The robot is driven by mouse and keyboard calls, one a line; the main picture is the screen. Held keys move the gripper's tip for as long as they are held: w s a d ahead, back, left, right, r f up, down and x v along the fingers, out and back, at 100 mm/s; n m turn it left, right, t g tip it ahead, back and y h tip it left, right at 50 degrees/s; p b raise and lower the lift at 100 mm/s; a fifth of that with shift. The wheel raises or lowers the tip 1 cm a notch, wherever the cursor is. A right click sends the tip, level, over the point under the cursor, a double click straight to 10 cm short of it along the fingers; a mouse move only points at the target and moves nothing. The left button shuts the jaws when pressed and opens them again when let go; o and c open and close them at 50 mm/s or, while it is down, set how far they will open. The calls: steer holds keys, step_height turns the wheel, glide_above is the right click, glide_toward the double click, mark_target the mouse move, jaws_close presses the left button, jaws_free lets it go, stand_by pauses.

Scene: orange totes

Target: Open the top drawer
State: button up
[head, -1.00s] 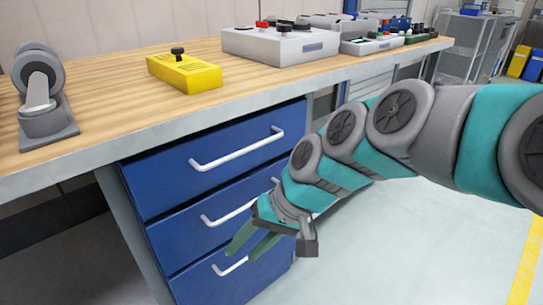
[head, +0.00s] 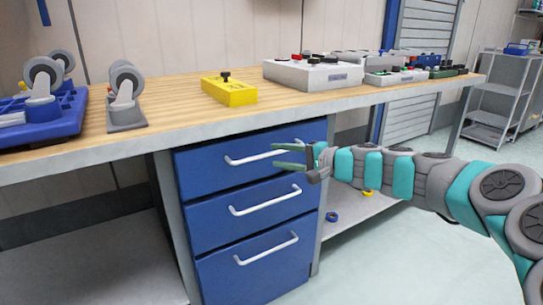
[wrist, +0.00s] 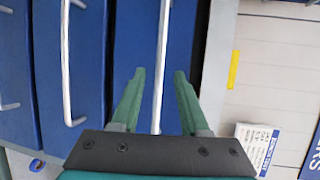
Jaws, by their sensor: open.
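The blue drawer unit under the bench has three drawers, all shut. The top drawer (head: 205,172) has a white bar handle (head: 245,160), which also shows in the wrist view (wrist: 163,35). My gripper (head: 274,156) is open and empty at the right part of this handle, with one green finger above the bar and one below. In the wrist view the handle runs lengthwise between the two fingers of my gripper (wrist: 160,74), apart from both. I cannot tell how deep the fingertips reach past the bar. The gripper hides the handle's right end in part.
The middle drawer handle (head: 265,202) and bottom drawer handle (head: 267,250) lie below. The wooden bench top (head: 180,100) overhangs the drawers and bears a yellow box (head: 229,92) and grey control boxes (head: 312,74). The floor (head: 420,250) in front is clear.

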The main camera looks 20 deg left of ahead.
mark_target(270, 155)
steer(key=shift+x, duration=2.25)
jaws_close()
